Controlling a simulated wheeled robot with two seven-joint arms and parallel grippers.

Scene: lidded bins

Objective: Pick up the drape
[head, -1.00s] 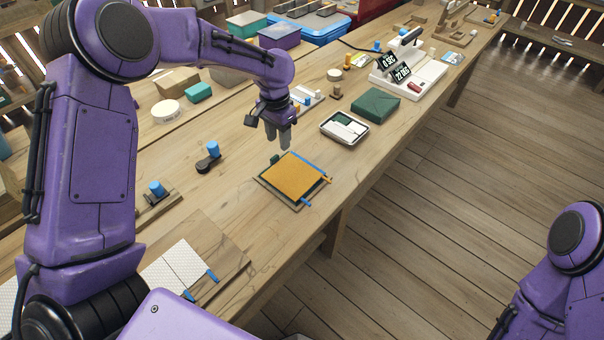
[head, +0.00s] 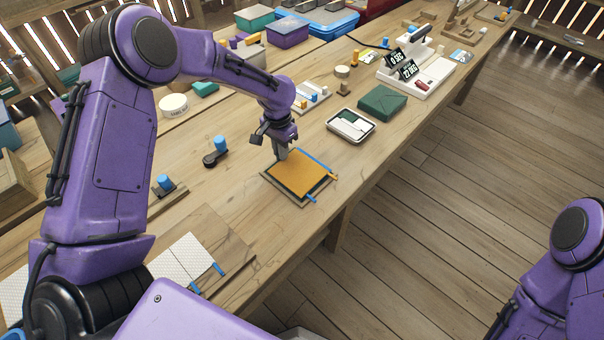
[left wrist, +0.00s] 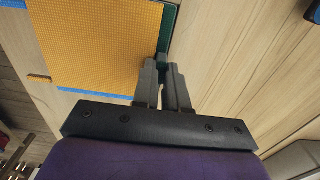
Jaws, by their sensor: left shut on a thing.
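The drape (head: 303,174) looks like a flat orange woven sheet on a thin board, with blue bars along its edges. It also fills the upper left of the left wrist view (left wrist: 95,45). A small dark green tab (left wrist: 165,58) stands at its edge, beside a green strip. My left gripper (head: 281,156) is low at the drape's back left edge. In the left wrist view its fingers (left wrist: 163,75) are close together on the green tab, which they partly hide. My right gripper is out of view; only part of the right arm shows.
A tray of white cards (head: 350,126) and a green box (head: 382,103) stand beyond the drape. A black holder with a blue peg (head: 218,150) stands to its left. The table's front edge (head: 345,201) runs close by, with open floor beyond.

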